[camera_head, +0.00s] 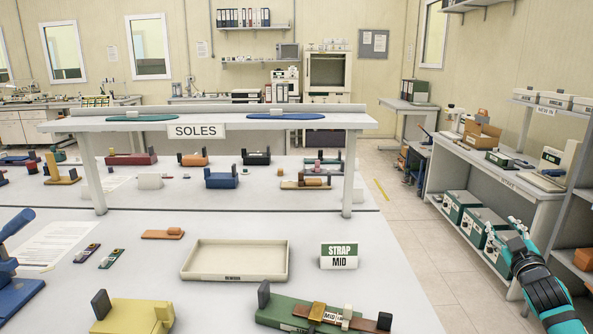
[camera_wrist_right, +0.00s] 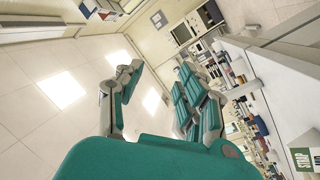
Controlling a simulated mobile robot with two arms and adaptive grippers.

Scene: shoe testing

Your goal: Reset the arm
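My right gripper (camera_head: 502,226) is at the right side of the head view, raised beside the table and in front of the shelving. No part of my left arm or left gripper shows in the head view.
The white table bears a cream tray (camera_head: 235,260), a STRAP MID sign (camera_head: 338,256), a yellow block fixture (camera_head: 133,315), a green fixture with a brown strap (camera_head: 322,313) and a blue device (camera_head: 14,275). A SOLES shelf (camera_head: 300,122) stands behind. The floor (camera_head: 430,245) between table and right shelving is clear.

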